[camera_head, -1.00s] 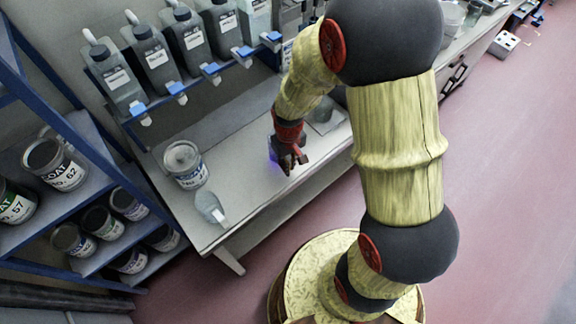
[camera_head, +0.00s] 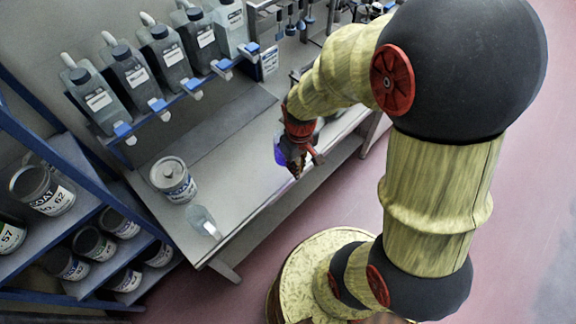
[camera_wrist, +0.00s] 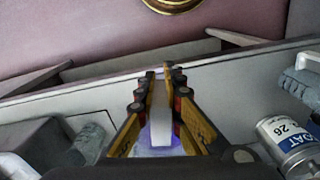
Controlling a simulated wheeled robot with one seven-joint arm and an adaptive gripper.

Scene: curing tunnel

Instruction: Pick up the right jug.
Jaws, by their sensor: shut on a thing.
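My gripper (camera_head: 297,168) is over the bench, with its fingers closed on the pale upright handle of a jug (camera_wrist: 160,128). The handle stands between the two fingers in the wrist view. The jug's body is mostly hidden below the fingers, with a bluish-violet tint; a little of it shows beside my gripper in the head view (camera_head: 279,150). I cannot tell whether its base touches the bench. Another clear jug (camera_head: 203,222) stands near the bench's left end, apart from my gripper. A greyish jug-like thing (camera_wrist: 88,143) shows left of my gripper in the wrist view.
A lidded paint can (camera_head: 172,180) stands on the bench (camera_head: 240,220) near the left jug. Several grey canisters (camera_head: 128,75) with taps line a rack behind. A blue shelf (camera_head: 85,195) with cans is at left. Open floor lies in front.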

